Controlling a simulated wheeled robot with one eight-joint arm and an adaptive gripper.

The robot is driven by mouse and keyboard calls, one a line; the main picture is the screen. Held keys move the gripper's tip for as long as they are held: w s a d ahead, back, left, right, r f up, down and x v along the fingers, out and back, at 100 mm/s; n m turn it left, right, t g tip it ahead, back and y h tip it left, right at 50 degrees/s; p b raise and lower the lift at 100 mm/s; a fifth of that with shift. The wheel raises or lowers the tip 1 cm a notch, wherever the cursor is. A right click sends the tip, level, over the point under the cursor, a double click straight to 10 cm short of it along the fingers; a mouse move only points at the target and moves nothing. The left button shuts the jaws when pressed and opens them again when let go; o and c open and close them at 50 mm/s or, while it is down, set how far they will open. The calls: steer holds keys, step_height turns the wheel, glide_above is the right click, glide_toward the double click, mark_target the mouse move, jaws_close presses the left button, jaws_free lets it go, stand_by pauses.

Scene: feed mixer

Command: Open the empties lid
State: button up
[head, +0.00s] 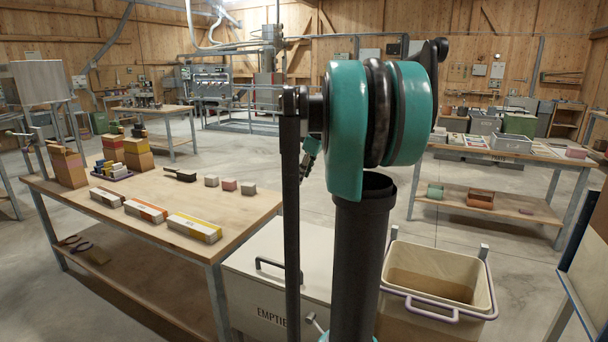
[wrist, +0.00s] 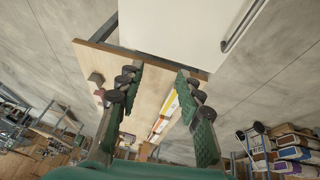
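The empties box (head: 262,311) is a pale grey bin beside the workbench in the head view, its label partly cut by my arm. Its flat lid (head: 268,243) lies shut, with a dark bar handle (head: 284,271) on its top. In the wrist view the pale lid (wrist: 180,28) fills the top middle, and the handle (wrist: 243,26) runs along its right side. My gripper (wrist: 158,77) is open and empty; its two green fingers with dark pads point toward the lid's near edge, left of the handle. The gap between fingers and lid cannot be judged.
A wooden workbench (head: 145,205) with cartons and small blocks stands left of the empties box. A cream bin (head: 433,278) with a pale purple handle stands to its right. Another bench (head: 515,152) is at the back right. Open concrete floor lies between the benches.

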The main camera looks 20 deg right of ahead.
steer(key=v, duration=1.2)
